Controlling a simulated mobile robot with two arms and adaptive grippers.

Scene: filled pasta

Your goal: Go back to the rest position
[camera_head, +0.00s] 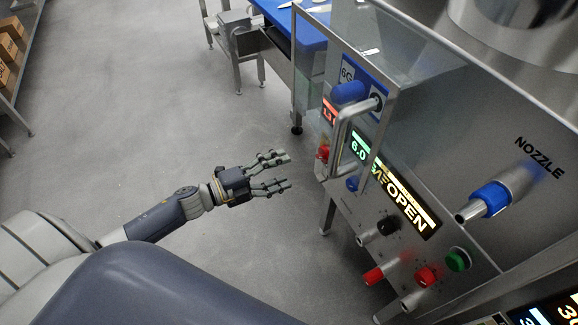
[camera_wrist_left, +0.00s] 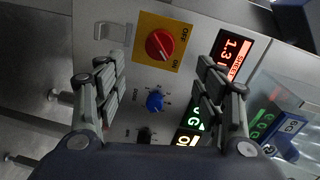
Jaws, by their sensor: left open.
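My left gripper (camera_head: 272,172) is open and empty in the head view, held out over the floor to the left of the steel machine (camera_head: 450,150). Its fingers point toward the machine's side panel and stand apart from it. In the left wrist view the two open fingers (camera_wrist_left: 155,105) frame the panel, with nothing between them but the view of its knobs. The panel shows a red rotary switch (camera_wrist_left: 160,44) on a yellow plate marked ON and OFF, and a blue knob (camera_wrist_left: 155,101) below it. My right gripper does not show.
The machine front carries a metal handle (camera_head: 350,135), a lit OPEN display (camera_head: 408,208), a green button (camera_head: 458,260), red knobs and a nozzle (camera_head: 490,198). A blue-topped table (camera_head: 300,25) stands behind. Shelves with boxes (camera_head: 10,45) are at the far left. The grey floor between is clear.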

